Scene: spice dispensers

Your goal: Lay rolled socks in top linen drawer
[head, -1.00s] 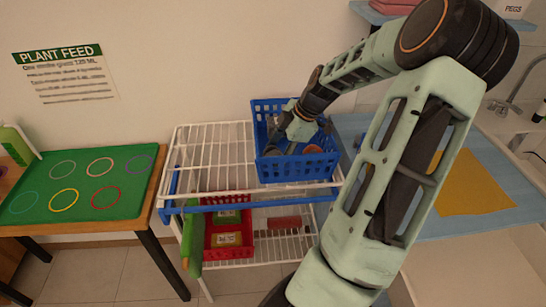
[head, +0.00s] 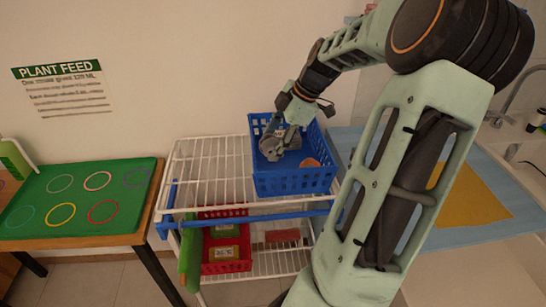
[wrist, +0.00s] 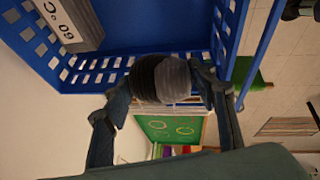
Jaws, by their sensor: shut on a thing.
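My gripper (head: 285,138) is over the blue basket (head: 293,184), near its back left part. In the wrist view my gripper (wrist: 158,105) is shut on a dark grey ribbed roll (wrist: 158,78), which looks like rolled socks. The roll is close to the blue basket's slotted wall (wrist: 100,66). A white wire unit (head: 205,165) with a blue front rail (head: 240,204) carries the basket on its right half. The left half of its top wire level is bare. I cannot tell for certain which part is the top linen drawer.
An orange round item (head: 310,162) lies in the basket. A label reading "60°C" (wrist: 60,18) shows in the wrist view. A red basket (head: 222,264) stands on the lower level. A green-topped table (head: 80,196) is left; a blue mat (head: 490,185) is right.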

